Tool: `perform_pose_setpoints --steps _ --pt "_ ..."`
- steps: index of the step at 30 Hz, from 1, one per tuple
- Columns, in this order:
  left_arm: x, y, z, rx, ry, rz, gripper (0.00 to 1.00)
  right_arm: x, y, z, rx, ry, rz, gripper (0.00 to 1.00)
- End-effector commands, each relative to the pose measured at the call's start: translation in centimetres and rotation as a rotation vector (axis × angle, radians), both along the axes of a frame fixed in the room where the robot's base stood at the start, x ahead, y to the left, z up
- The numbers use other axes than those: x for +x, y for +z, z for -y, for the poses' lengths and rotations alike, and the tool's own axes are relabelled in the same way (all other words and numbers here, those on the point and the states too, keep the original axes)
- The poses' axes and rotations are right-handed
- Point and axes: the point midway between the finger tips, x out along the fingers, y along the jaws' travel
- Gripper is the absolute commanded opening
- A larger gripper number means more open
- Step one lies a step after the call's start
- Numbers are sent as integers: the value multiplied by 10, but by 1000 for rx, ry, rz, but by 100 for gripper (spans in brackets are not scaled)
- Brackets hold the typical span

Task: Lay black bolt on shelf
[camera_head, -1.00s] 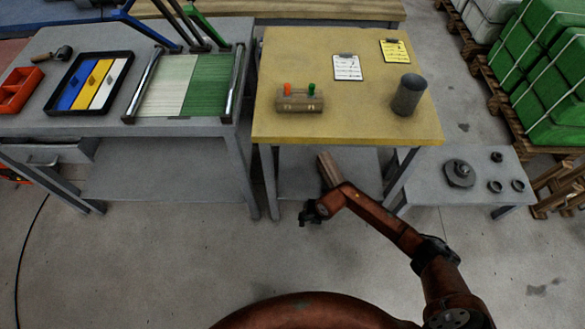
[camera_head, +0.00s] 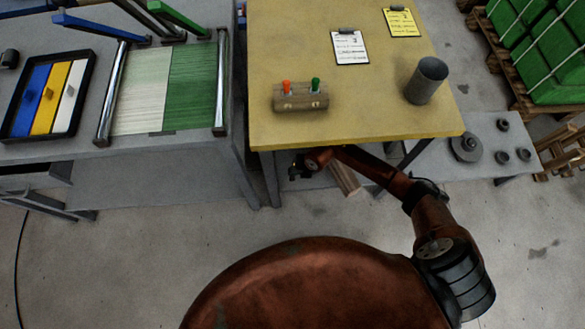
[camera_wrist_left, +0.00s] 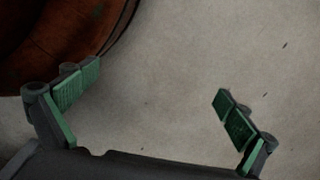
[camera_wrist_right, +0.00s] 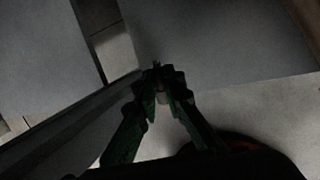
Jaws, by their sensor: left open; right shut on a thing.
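My right gripper (camera_head: 297,169) is low at the front edge of the yellow-topped table, a little below its top. In the right wrist view, its jaws (camera_wrist_right: 161,80) are shut on a small dark piece, seemingly the black bolt (camera_wrist_right: 157,67); it is dim and mostly hidden by the fingers. A flat grey surface, likely the shelf (camera_wrist_right: 225,42) under the yellow table, lies beyond the fingertips; I cannot tell the gap. In the head view the tabletop and my arm hide most of that shelf. My left gripper (camera_wrist_left: 158,82) is open and empty above bare floor.
The yellow tabletop (camera_head: 350,115) holds a block with orange and green knobs (camera_head: 300,97), a grey cup (camera_head: 426,80) and clipboards (camera_head: 350,46). A grey table (camera_head: 190,165) stands left. A low grey platform (camera_head: 475,170) with dark round parts is right.

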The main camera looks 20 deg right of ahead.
Motion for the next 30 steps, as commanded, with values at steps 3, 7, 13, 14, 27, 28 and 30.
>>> perform_pose_setpoints --steps 3,7,13,14,27,28,30 --pt "5 8 4 -4 0 0 100 0 -8 -1 1 1 -3 0" --pt "11 19 7 -8 -1 1 100 0 -12 -2 1 2 -2 0" --pt "18 36 12 -14 -1 0 100 1 -19 -3 2 3 -3 0" --pt "19 39 12 -15 -1 0 100 1 -20 -3 1 3 -3 0" --pt "31 78 21 -27 0 1 100 1 -35 -3 1 4 -3 0" --pt "31 81 22 -28 0 1 100 1 -36 -3 1 4 -3 0" --pt "32 87 23 -30 0 0 100 1 -38 -3 0 4 -2 0"
